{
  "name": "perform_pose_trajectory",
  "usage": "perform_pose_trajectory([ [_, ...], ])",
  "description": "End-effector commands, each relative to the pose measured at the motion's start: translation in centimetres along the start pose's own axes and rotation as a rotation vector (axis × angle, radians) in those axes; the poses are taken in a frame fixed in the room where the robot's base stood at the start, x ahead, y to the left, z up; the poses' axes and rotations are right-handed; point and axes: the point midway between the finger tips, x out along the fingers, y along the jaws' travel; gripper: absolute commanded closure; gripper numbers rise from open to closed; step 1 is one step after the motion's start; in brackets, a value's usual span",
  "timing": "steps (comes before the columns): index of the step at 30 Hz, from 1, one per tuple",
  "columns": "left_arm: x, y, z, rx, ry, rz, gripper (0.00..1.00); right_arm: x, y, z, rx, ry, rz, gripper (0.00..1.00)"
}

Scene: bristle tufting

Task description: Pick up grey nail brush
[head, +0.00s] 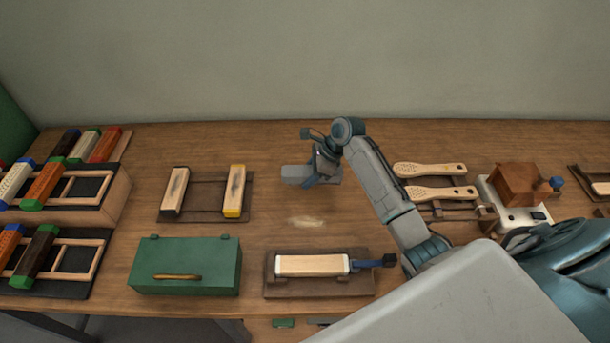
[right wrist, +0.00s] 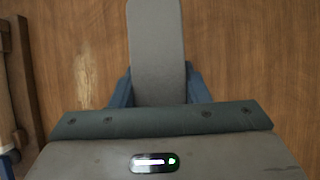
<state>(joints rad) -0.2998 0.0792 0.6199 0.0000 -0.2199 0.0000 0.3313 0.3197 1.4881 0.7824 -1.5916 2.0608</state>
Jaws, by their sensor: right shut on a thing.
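The grey nail brush (head: 296,175) is a plain grey block near the back middle of the table. My right gripper (head: 318,180) reaches it from the right and is shut on its right end. In the right wrist view the brush (right wrist: 157,48) points away between the two blue fingers (right wrist: 158,92), with one finger against each side. The bristle side of the brush is hidden. I cannot tell whether it touches the table or is slightly above it. My left gripper is not in view.
A dark frame (head: 205,200) with two pale brushes stands to the left. A green box (head: 186,266) and a fixture (head: 282,290) with a cream block are in front. Racks of coloured brushes fill the far left. Wooden paddle brushes (head: 429,170) lie right. Table around the grey brush is clear.

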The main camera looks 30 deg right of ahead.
Motion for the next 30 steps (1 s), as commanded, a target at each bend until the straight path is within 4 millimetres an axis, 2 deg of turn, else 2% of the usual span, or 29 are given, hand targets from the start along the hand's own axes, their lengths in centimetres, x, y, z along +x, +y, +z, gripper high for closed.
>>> perform_pose_trajectory([
  [9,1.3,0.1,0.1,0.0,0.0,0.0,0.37,-2.4,6.9,-3.0,-0.004,0.003,-0.002,0.86],
  [15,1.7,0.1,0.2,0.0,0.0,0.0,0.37,-3.6,10.1,-4.1,-0.004,0.001,-0.001,0.86],
  [21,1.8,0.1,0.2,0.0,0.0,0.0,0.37,-4.2,11.6,-4.7,-0.002,-0.001,-0.001,0.86],
  [30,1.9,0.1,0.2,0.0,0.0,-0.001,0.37,-4.4,12.0,-4.8,-0.002,-0.002,-0.002,0.86],
])
